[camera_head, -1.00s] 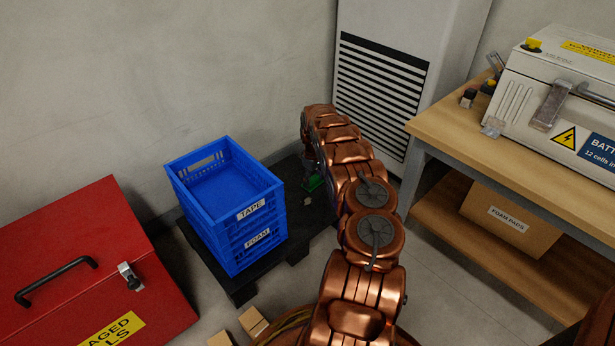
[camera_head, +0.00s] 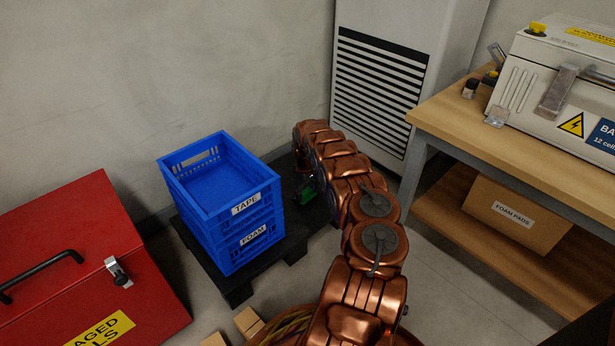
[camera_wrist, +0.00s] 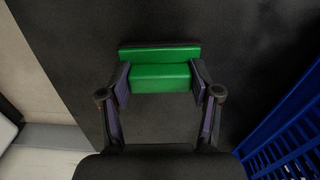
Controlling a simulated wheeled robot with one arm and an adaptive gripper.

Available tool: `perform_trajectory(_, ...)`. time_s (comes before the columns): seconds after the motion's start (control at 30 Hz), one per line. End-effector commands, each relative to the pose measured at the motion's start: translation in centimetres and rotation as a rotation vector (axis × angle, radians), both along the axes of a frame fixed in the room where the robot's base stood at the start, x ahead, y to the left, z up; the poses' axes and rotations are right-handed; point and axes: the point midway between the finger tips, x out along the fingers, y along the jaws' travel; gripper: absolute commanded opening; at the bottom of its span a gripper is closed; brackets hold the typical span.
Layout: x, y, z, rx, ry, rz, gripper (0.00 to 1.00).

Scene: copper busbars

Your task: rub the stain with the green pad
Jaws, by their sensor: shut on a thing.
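The green pad (camera_wrist: 161,77) is between the two fingers of my gripper (camera_wrist: 160,84) in the wrist view. My gripper is shut on it, and the fingers touch its two sides. In the head view a small part of the green pad (camera_head: 307,195) shows beside my arm, over the black pallet (camera_head: 239,288). The dark pallet surface fills the wrist view behind the pad. I cannot tell whether the pad touches it. I do not see the stain in either view; my arm hides part of the pallet.
Blue crates (camera_head: 226,203) labelled TAPE and FOAM stand stacked on the pallet, left of my gripper, and their side (camera_wrist: 291,137) shows in the wrist view. A grey vented cabinet (camera_head: 385,85) stands behind. A wooden bench (camera_head: 450,118) is at right, a red case (camera_head: 75,255) at left.

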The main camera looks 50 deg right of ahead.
Motion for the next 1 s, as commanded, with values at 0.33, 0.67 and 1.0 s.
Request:
perform_trajectory(0.33,-0.4,2.1,-0.2,0.001,0.000,-0.010,0.35)
perform_trajectory(0.67,-0.4,0.9,-0.1,0.003,0.001,-0.009,0.35)
perform_trajectory(1.0,0.0,-1.5,-0.1,0.001,-0.001,-0.003,0.35)
